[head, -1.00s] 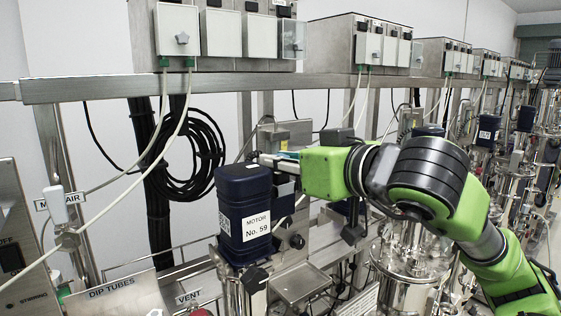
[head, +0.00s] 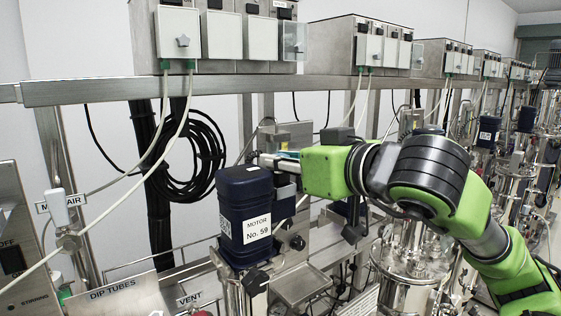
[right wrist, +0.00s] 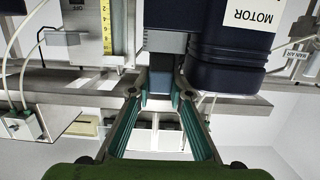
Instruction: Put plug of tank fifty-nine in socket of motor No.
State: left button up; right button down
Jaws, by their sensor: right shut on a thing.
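The motor labelled No. 59 (head: 244,208) is a dark blue upright block at the left of centre in the head view. It also shows upside down in the right wrist view (right wrist: 238,62). My right gripper (head: 284,160) is at the motor's upper right side. In the right wrist view my right gripper (right wrist: 160,95) is shut on a small grey-blue plug (right wrist: 160,80). The plug meets the dark box on the motor's side; I cannot tell whether it is fully seated. The socket itself is hidden. My left gripper is out of view.
A steel rail (head: 200,86) with control boxes (head: 221,35) runs above. A black cable coil (head: 196,160) hangs on a post behind the motor. Further tanks and motors (head: 487,131) line the right side. A DIP TUBES sign (head: 115,297) stands at lower left.

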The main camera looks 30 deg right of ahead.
jog(key=shift+f+b, duration=0.35)
jog(key=shift+f, duration=0.05)
dwell(0.4)
jog(key=shift+r+p, duration=0.3)
jog(key=shift+r, duration=0.1)
dwell(2.2)
jog(key=shift+f+b, duration=0.35)
jog(key=shift+f, duration=0.05)
dwell(0.4)
jog(key=shift+a+r+p, duration=0.1)
jog(key=shift+r+p, duration=0.2)
jog(key=shift+r, duration=0.1)
dwell(0.3)
jog(key=c, duration=1.8)
grip_release()
jog(key=shift+c, duration=0.2)
jog(key=shift+o, duration=0.3)
jog(key=shift+d+f, duration=0.1)
jog(key=shift+d, duration=0.25)
jog(key=shift+a, duration=0.15)
jog(key=shift+s, duration=0.15)
